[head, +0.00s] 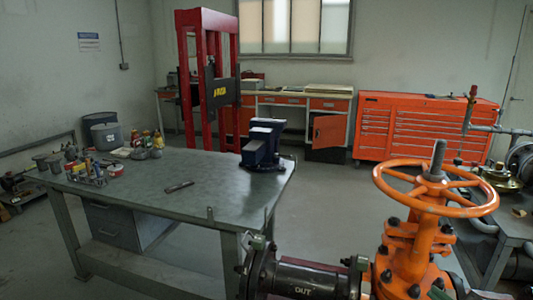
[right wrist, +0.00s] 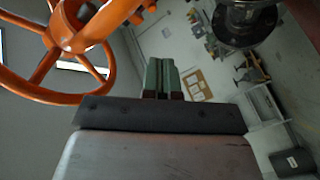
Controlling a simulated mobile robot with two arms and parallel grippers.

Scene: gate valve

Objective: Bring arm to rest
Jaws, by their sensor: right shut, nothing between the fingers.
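The gate valve (head: 412,255) stands at the lower right of the head view, with an orange body and a spoked orange handwheel (head: 435,188) around an upright grey stem. In the right wrist view the handwheel (right wrist: 65,35) fills the upper left. My right gripper (right wrist: 161,66) shows there with its two green fingers side by side, shut and empty. Its fingers appear apart from the handwheel. In the head view the right gripper is hard to make out among the valve parts. My left gripper is not in view.
A dark flanged pipe (head: 305,278) marked OUT joins the valve. A metal workbench (head: 150,190) carries a blue vise (head: 262,143) and small tools. A red press frame (head: 210,80) and orange tool cabinet (head: 425,128) stand behind. Open floor (head: 330,205) lies between.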

